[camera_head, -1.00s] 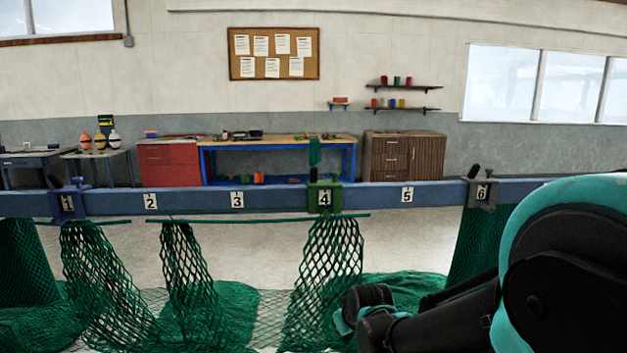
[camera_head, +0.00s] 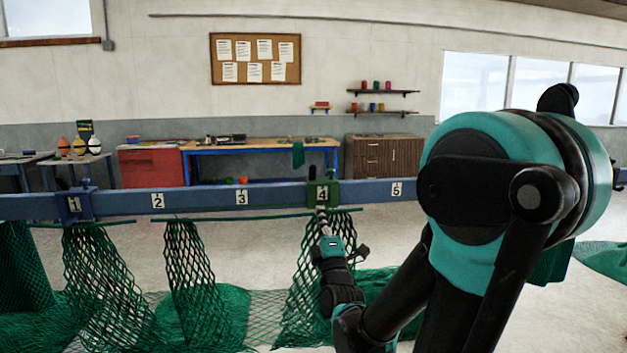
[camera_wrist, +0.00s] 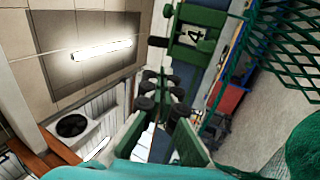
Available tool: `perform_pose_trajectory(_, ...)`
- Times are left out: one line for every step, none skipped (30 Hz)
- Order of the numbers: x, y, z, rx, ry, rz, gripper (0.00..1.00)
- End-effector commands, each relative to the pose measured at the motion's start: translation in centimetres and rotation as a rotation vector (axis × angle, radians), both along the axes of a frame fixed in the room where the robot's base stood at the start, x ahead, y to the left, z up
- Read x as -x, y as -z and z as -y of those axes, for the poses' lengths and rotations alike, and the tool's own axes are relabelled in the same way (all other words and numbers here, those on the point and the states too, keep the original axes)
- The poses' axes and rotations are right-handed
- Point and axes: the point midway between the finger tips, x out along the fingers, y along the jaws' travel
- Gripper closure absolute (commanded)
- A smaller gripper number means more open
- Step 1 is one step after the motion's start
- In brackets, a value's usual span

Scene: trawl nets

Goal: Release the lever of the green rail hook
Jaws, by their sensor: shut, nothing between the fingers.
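The green rail hook (camera_head: 323,194) with the number 4 plate sits on the blue rail. Its black lever knob (camera_head: 312,172) shows above the rail, tilted left. My gripper (camera_head: 322,213) is just under the hook in the head view, in front of the hanging net, pointing up. In the wrist view the hook (camera_wrist: 204,22) is at the top, beyond my shut, empty gripper (camera_wrist: 162,82). A gap shows between them there. A green net (camera_head: 318,260) hangs below the hook; my forearm covers part of it.
The blue rail (camera_head: 262,193) runs across the view. A blue hook (camera_head: 74,204) with plate 1 is at the left. Other nets (camera_head: 190,265) hang along the rail and pile on the floor. A workbench (camera_head: 262,147) and cabinets stand far behind.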

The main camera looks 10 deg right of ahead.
Motion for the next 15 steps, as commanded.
perform_pose_trajectory(0.14, -0.39, 0.08, 0.013, 0.014, 0.020, 1.00)
perform_pose_trajectory(0.21, -0.56, 0.12, 0.020, 0.020, 0.028, 1.00)
perform_pose_trajectory(0.31, -0.74, 0.17, 0.027, 0.028, 0.037, 1.00)
perform_pose_trajectory(0.35, -0.83, 0.21, 0.030, 0.031, 0.042, 1.00)
perform_pose_trajectory(0.37, -0.88, 0.22, 0.031, 0.033, 0.044, 1.00)
perform_pose_trajectory(0.40, -0.91, 0.23, 0.033, 0.034, 0.046, 1.00)
perform_pose_trajectory(0.40, -0.91, 0.24, 0.034, 0.035, 0.046, 1.00)
perform_pose_trajectory(0.40, -0.91, 0.24, 0.034, 0.035, 0.046, 1.00)
perform_pose_trajectory(0.39, -0.90, 0.24, 0.033, 0.034, 0.045, 1.00)
perform_pose_trajectory(0.39, -0.90, 0.24, 0.033, 0.034, 0.045, 1.00)
perform_pose_trajectory(0.39, -0.89, 0.24, 0.033, 0.034, 0.045, 1.00)
perform_pose_trajectory(0.39, -0.89, 0.24, 0.033, 0.034, 0.045, 1.00)
perform_pose_trajectory(0.38, -0.89, 0.24, 0.033, 0.034, 0.045, 1.00)
perform_pose_trajectory(0.35, -0.90, 0.24, 0.033, 0.033, 0.044, 1.00)
perform_pose_trajectory(0.27, -0.94, 0.24, 0.033, 0.033, 0.044, 1.00)
